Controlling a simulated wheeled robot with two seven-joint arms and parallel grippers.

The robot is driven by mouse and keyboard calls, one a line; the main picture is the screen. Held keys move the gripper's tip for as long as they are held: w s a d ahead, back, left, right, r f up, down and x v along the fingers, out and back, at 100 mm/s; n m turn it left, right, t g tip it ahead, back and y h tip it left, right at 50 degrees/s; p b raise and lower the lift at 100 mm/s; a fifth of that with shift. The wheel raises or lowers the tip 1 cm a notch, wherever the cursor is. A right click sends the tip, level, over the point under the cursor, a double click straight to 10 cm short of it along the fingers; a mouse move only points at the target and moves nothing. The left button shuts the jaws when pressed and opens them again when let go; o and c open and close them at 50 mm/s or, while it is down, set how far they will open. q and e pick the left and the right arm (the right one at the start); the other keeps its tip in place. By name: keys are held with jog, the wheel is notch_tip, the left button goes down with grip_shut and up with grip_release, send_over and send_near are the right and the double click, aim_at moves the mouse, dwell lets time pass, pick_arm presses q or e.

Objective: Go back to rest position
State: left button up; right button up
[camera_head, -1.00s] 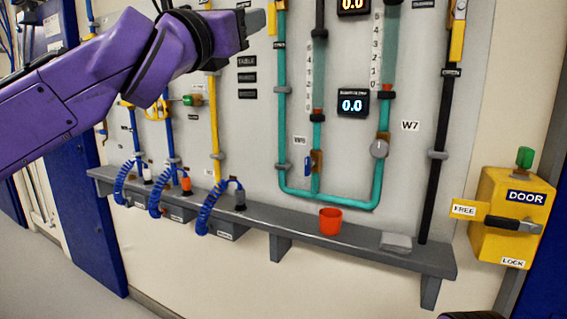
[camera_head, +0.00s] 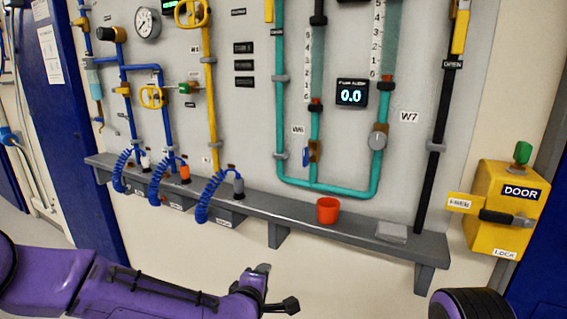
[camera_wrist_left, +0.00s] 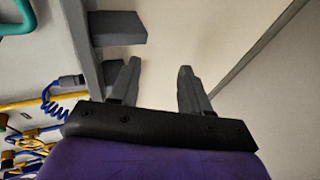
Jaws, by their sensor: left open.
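My left gripper (camera_head: 277,287) is low in the head view, below the grey shelf and in front of the bare lower wall. Its arm comes in from the lower left. In the left wrist view its two fingers (camera_wrist_left: 159,68) stand apart with nothing between them, so it is open and empty. My right gripper is not in view; a dark, purple-edged part of my right arm shows at the bottom right of the head view.
The grey shelf (camera_head: 290,220) runs along the panel above my left gripper. It carries a red cup (camera_head: 327,210), a grey block (camera_head: 391,232) and blue coiled hoses (camera_head: 212,196). A yellow door box (camera_head: 500,208) is at the right. The lower wall is clear.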

pick_arm(q)
jog(key=s+a+f+m+g+y+p, duration=0.1)
jog(key=s+a+f+m, duration=0.1)
jog(key=s+a+f, duration=0.3)
jog(key=s+a+f+m+g+y, duration=0.1)
jog(key=s+f+g, duration=0.15)
jog(key=f, duration=0.55)
jog(key=s+a+f+m+g+y+p, duration=0.1)
jog(key=s+a+f+g, duration=0.1)
jog(key=s+a, duration=0.4)
jog(key=s+a+f+m+g+y+p, duration=0.1)
jog(key=s+a+f, duration=0.4)
jog(key=s, duration=0.8)
jog(key=s+a+f+m+g+y+p, duration=0.2)
jog(key=s+a+f+m+g+p, duration=0.1)
jog(key=s+a, duration=0.5)
jog(key=shift+s+f, duration=0.65)
jog(key=shift+s, duration=0.4)
